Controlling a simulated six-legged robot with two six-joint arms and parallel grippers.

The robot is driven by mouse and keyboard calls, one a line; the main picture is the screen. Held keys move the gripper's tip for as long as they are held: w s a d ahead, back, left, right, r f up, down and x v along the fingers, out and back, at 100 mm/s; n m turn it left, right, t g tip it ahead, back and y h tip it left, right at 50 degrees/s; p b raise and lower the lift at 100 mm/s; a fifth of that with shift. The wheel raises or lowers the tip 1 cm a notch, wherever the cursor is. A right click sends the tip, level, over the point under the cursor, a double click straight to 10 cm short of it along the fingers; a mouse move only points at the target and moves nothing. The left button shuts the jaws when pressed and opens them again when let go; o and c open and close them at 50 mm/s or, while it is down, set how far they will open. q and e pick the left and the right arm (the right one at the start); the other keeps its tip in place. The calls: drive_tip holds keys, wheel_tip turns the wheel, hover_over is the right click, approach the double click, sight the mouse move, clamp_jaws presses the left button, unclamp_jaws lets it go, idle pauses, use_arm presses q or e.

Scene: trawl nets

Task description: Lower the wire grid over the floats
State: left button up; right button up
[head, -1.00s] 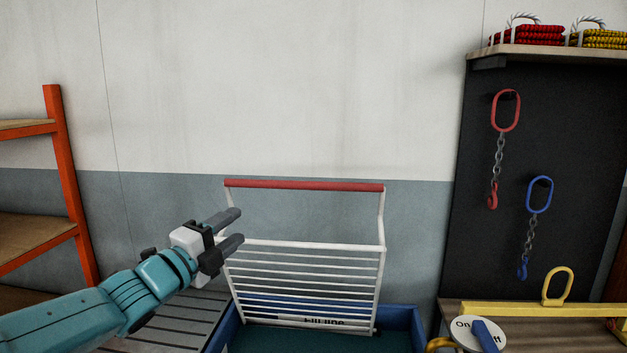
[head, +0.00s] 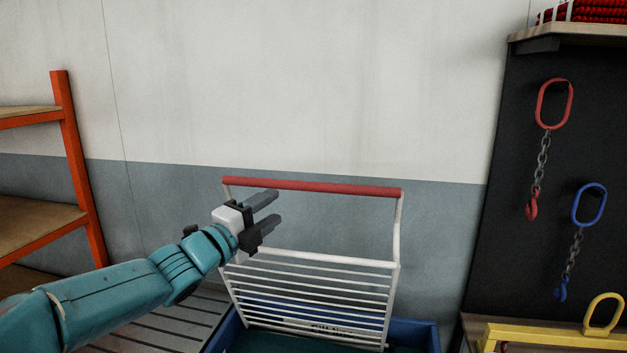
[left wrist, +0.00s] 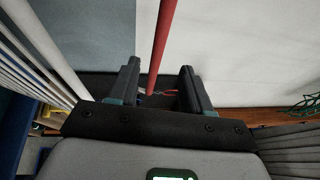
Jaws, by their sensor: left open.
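The white wire grid (head: 318,283) stands raised, tilted up at the back of a blue tub (head: 415,332), with a red bar handle (head: 330,188) across its top. My left gripper (head: 272,215) is open in front of the grid's left side, a little below the red handle in the head view. In the left wrist view the red handle (left wrist: 163,45) runs up from between the two open fingers (left wrist: 157,82), apart from both. Grid wires (left wrist: 35,50) show at the left there. No floats are visible. My right gripper is not in view.
An orange shelf rack (head: 78,165) stands at the left. A black board (head: 520,180) at the right holds a red chain sling (head: 545,130) and a blue one (head: 575,240). A yellow beam (head: 545,333) lies below it. A slatted surface (head: 165,328) lies left of the tub.

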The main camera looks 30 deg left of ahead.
sight(301, 188)
use_arm(q)
drive_tip(key=w+p, duration=0.1)
drive_tip(key=w, duration=0.3)
drive_tip(key=w+d+r+p, duration=0.1)
drive_tip(key=w+p, duration=0.1)
drive_tip(key=w, duration=0.2)
drive_tip(key=w+p, duration=0.2)
drive_tip(key=w, duration=0.2)
drive_tip(key=shift+d+r, duration=0.3)
drive_tip(key=shift+r, duration=0.1)
drive_tip(key=shift+w+d, duration=0.15)
drive_tip(key=shift+w, duration=0.6)
clamp_jaws()
